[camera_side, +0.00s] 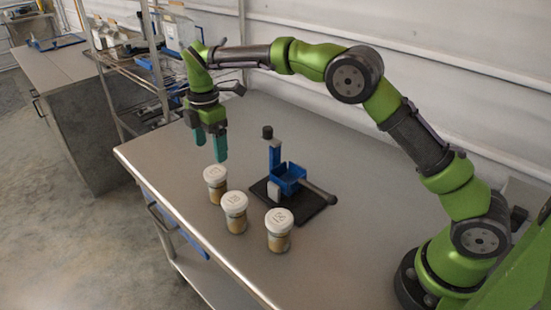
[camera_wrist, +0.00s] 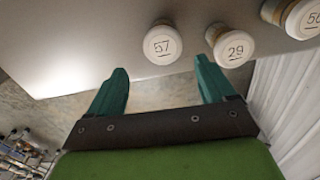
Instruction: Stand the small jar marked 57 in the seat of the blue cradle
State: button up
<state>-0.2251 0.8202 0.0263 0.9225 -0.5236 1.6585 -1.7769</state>
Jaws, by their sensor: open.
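The small jar marked 57 (camera_wrist: 162,44), with a white lid, stands upright in the wrist view, ahead of my fingertips and between their lines. By its place at the row's end, it seems to be the farthest jar (camera_side: 215,184) in the side view, where labels are too small to read surely. My gripper (camera_side: 210,150) is open and empty, pointing down above and just behind that jar, apart from it. The blue cradle (camera_side: 287,178) sits on a black base plate to the right of the jars; its seat looks empty. The cradle is not in the wrist view.
A jar marked 29 (camera_wrist: 232,46) stands close beside jar 57. A third jar (camera_wrist: 296,16) stands at the right, its label partly cut off. The cradle has a blue post with a black knob (camera_side: 267,132) and a grey bar sticking out right. The metal table (camera_side: 345,250) is clear at the front right.

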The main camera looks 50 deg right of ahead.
aim_at(215, 171)
jog(key=shift+s+f+n, duration=0.15)
jog(key=shift+f+n, duration=0.1)
jog(key=shift+n, duration=0.15)
jog(key=shift+f, duration=4.35)
jog(key=c, duration=0.8)
jog(key=shift+r, duration=2.55)
